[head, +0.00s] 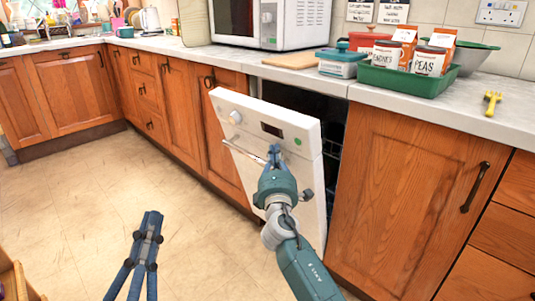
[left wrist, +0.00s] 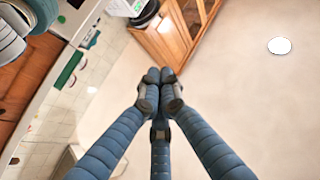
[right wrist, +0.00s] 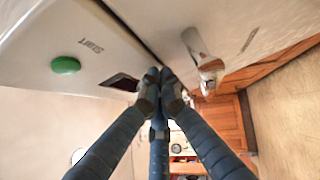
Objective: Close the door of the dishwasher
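The white dishwasher door (head: 262,120) is partly open, its top tilted out from the counter. A dark gap (head: 335,108) shows behind it. Its bar handle (head: 240,152) runs across the front, and the handle's end shows in the right wrist view (right wrist: 205,62). My right gripper (head: 273,152) is in front of the door's upper part, close to the handle, with fingertips together; I cannot tell if it touches. In the right wrist view its fingertips (right wrist: 160,77) have nothing visible between them. My left gripper (head: 152,216) is shut and empty above the floor, apart from the door.
Wooden cabinets (head: 415,190) stand on both sides of the dishwasher. The countertop (head: 480,110) above holds a microwave (head: 270,22), a green tray (head: 405,82) with jars, and a yellow tool (head: 491,102). The tiled floor (head: 90,190) to the left is clear.

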